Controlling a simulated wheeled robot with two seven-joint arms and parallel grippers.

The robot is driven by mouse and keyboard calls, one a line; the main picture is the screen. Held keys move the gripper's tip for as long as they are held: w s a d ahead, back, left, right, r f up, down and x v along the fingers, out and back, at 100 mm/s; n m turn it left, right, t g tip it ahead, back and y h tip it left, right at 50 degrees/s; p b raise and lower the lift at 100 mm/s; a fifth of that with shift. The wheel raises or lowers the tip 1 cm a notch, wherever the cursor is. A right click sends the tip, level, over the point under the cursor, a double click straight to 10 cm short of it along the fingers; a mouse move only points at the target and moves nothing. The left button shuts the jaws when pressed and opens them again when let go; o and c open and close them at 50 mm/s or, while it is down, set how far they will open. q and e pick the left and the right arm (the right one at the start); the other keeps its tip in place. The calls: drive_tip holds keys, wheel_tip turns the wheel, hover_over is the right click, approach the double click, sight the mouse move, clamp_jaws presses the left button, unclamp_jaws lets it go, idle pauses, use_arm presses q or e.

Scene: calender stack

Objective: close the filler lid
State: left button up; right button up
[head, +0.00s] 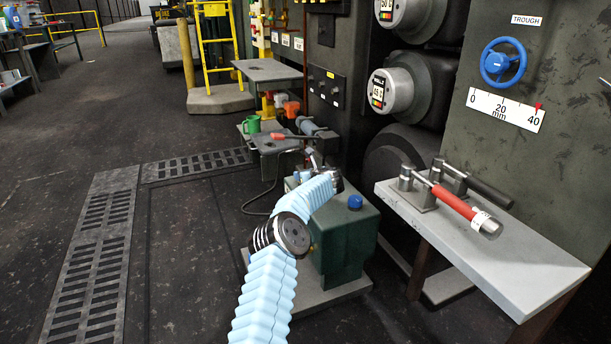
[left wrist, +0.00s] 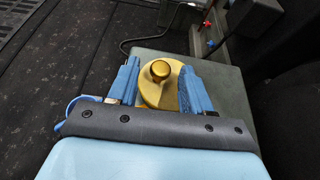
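The filler lid (left wrist: 170,84), a round brass-coloured disc with a knob, shows in the left wrist view on top of the grey-green tank (left wrist: 218,86). I cannot tell whether the lid is fully seated. My left gripper (left wrist: 159,68) is open, with its blue fingers apart on either side of the lid and nothing clearly gripped. In the head view my left arm reaches over the dark green tank (head: 345,240), and my left gripper (head: 318,162) is small there. The arm hides the lid in that view. My right gripper is not in view.
A pale bench (head: 500,252) with a red-handled tool (head: 455,203) stands at the right, before the large machine. A small table (head: 272,146) with a green mug (head: 252,124) is behind.

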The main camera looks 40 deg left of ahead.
use_arm(q)
drive_tip(key=shift+s+d+r, duration=0.15)
drive_tip(key=shift+d+r, duration=0.15)
drive_tip(key=shift+d, duration=0.2)
drive_tip(key=v, duration=1.2)
drive_tip(key=shift+s+d, duration=0.15)
drive_tip(key=shift+d, duration=0.1)
